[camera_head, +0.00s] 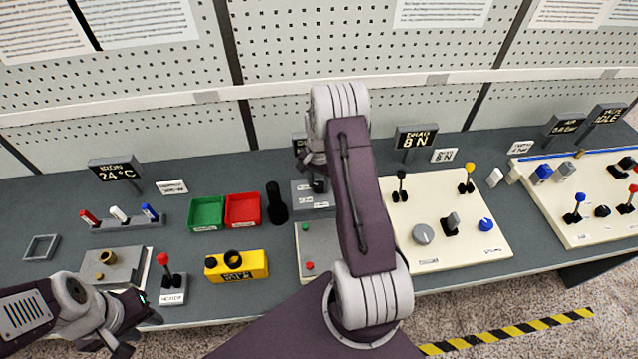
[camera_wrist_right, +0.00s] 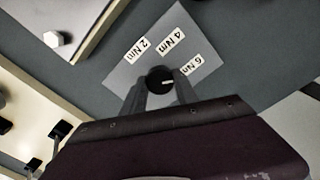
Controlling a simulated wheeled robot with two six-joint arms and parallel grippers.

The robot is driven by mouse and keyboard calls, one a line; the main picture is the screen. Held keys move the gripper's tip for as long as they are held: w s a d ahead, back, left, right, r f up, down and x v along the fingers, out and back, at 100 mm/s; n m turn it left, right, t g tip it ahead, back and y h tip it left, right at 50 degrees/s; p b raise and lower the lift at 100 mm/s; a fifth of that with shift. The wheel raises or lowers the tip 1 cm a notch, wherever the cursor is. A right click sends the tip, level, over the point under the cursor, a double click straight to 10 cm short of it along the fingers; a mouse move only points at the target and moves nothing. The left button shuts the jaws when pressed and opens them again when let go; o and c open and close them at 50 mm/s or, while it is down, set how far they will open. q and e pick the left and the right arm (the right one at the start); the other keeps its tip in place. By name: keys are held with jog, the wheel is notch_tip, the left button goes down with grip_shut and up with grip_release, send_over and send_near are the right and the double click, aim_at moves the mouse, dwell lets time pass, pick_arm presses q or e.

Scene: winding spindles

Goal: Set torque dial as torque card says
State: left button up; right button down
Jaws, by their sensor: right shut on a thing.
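The torque dial is a black knob (camera_wrist_right: 160,80) on a grey plate (camera_wrist_right: 124,75) with white labels 2 Nm, 4 Nm and 6 Nm. A short white mark on the knob points right in the right wrist view, nearest the 6 Nm label. My right gripper (camera_wrist_right: 161,92) is shut on the knob, one finger on each side. In the head view the plate (camera_head: 308,205) is partly hidden by my right arm. A white card (camera_head: 171,187) stands at the left; its text is too small to read. I cannot tell which card is the torque card. My left gripper (camera_head: 133,328) hangs over the front left edge.
Green (camera_head: 207,213) and red (camera_head: 243,210) bins and a black cylinder (camera_head: 277,204) stand left of the plate. A yellow block (camera_head: 237,266) lies in front. A cream panel (camera_head: 472,262) with levers and knobs is to the right.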

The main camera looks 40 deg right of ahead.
aim_at(319, 185)
jog(key=shift+w+d+r, duration=0.15)
jog(key=shift+w+r, duration=0.05)
jog(key=c, duration=1.1)
grip_release()
jog(key=shift+o, duration=0.8)
jog(key=shift+s+f, duration=0.1)
jog(key=shift+s, duration=0.05)
jog(key=shift+r, duration=0.35)
notch_tip(319, 185, up, 8)
jog(key=b, duration=0.1)
jog(key=shift+r+b, duration=0.2)
jog(key=shift+b, duration=0.1)
